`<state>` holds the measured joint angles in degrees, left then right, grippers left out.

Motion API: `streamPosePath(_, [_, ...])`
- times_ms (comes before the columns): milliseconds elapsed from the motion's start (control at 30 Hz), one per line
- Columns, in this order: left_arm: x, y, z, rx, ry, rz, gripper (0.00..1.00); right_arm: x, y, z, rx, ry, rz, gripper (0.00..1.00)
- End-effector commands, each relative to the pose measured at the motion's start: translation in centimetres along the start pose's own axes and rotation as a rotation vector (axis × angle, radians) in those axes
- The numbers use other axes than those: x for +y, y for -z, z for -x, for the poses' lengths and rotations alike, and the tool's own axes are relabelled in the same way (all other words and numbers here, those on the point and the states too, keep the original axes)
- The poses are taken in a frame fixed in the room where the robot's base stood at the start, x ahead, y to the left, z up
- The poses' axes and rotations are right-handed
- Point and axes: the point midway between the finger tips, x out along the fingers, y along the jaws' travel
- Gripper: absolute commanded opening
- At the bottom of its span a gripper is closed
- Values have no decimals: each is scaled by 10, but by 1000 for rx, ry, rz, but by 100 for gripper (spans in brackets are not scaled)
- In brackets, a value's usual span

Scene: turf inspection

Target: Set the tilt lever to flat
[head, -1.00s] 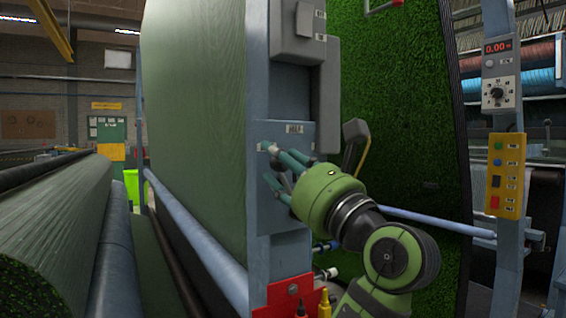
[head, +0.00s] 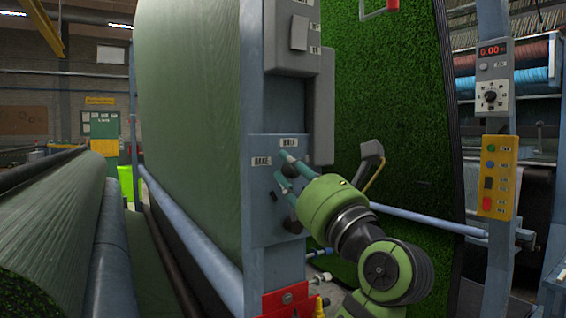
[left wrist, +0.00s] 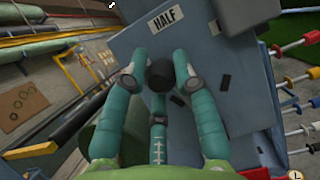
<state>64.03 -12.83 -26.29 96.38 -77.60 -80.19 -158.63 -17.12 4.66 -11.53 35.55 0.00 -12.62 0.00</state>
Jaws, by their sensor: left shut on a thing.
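My left gripper (head: 283,168) has its teal fingers against the blue-grey plate on the upright post of the turf frame. In the left wrist view, the fingers (left wrist: 158,72) are shut on a black knob (left wrist: 160,75), which I take for the tilt lever's knob. The fingers hide the lever's shaft. A HALF label (head: 289,142) is on the plate above the fingers, and it also shows in the left wrist view (left wrist: 165,18). Another label (head: 261,161), apparently BRAKE, is left of it. I see no readable FLAT label. My right gripper is not in view.
A grey box (head: 300,45) is on the post above the plate. A red panel (head: 288,299) is below it. A yellow button box (head: 499,178) hangs on a post at the right. A large turf roll (head: 60,225) fills the left. Coloured knobs (left wrist: 290,78) stick out at right.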

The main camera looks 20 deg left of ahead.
Motion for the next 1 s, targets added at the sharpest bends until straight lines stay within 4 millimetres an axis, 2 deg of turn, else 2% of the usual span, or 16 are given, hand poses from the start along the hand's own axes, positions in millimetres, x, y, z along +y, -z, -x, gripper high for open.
streamPosePath(33, [-4, -7, -2, -2, 15, -32, 0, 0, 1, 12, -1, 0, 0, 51])
streamPosePath(400, [-25, -8, -3, -4, 97, -230, 0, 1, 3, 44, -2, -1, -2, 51])
streamPosePath(633, [-31, -6, -2, -5, 117, -280, 0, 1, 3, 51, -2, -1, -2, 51])
streamPosePath(1000, [-32, -6, -2, -6, 119, -287, 0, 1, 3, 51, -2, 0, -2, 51])
